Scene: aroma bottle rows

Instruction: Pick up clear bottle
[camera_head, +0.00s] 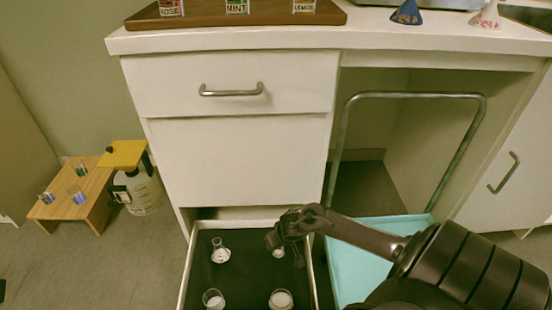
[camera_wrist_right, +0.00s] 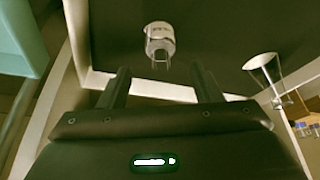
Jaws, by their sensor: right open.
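Several clear glass bottles with white contents stand in the open drawer. In the head view there is a conical one (camera_head: 220,252) at the back left, one at the back right (camera_head: 278,252) partly hidden by my gripper, and two at the front (camera_head: 213,298) (camera_head: 281,299). My right gripper (camera_head: 285,238) is open and empty above the back right bottle. In the right wrist view the open fingers (camera_wrist_right: 163,78) point towards a clear bottle (camera_wrist_right: 160,44), apart from it. The conical bottle (camera_wrist_right: 263,66) shows at right there. My left gripper is in neither view.
The drawer's wall (camera_head: 187,262) surrounds the bottles. A teal cart (camera_head: 357,265) with a metal handle stands right of it. A counter above holds a wooden tray (camera_head: 200,20) with labelled bottles. A wooden stool (camera_head: 95,188) and a yellow-topped container (camera_head: 138,193) stand left.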

